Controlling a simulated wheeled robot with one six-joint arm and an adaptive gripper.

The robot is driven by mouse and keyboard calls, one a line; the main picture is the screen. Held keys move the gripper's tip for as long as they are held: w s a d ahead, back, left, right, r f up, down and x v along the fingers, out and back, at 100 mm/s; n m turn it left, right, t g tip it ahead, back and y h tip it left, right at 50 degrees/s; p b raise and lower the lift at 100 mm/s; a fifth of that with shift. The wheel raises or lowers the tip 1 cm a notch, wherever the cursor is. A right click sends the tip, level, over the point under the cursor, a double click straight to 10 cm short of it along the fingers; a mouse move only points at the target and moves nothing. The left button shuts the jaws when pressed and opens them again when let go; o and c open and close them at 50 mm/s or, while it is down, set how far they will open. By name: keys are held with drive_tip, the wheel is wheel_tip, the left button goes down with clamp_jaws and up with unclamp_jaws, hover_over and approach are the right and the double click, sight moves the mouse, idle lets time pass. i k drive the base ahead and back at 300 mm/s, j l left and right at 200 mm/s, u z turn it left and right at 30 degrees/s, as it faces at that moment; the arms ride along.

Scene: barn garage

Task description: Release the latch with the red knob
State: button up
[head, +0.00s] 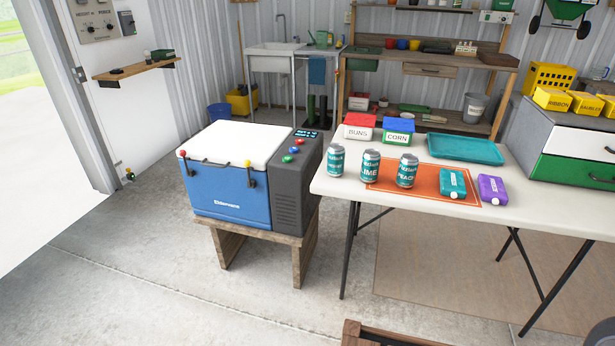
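A blue cooler (228,205) with a white lid (235,141) stands on a low wooden stand. The lid looks shut. Two black latches are on its front. The left latch (187,165) has a red knob (182,153) at its top, level with the lid's front edge. The right latch (250,175) has a yellow knob (248,163) and sits near the front's right end. How firmly each latch is engaged is too small to tell. My gripper is not in view.
The wooden stand (228,243) holds the cooler. A grey control panel (300,165) with coloured buttons is at its right. A white table (330,187) with cans, pouches and a teal tray (466,149) stands further right. Concrete floor (150,270) in front and left is clear. A brown crate edge (385,337) shows at bottom.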

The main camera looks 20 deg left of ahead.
sight(183, 152)
drive_tip(key=k+j, duration=1.05)
drive_tip(key=j, duration=0.25)
drive_tip(key=l, duration=0.3)
drive_tip(key=i+j+u, duration=0.2)
drive_tip(key=i+j, duration=0.6)
drive_tip(key=j, duration=0.45)
drive_tip(key=i+j+u, duration=0.15)
drive_tip(key=i+j, duration=0.7)
drive_tip(key=j, duration=0.25)
drive_tip(key=i+j+u, duration=0.2)
drive_tip(key=i+j, duration=0.7)
drive_tip(key=j, duration=0.1)
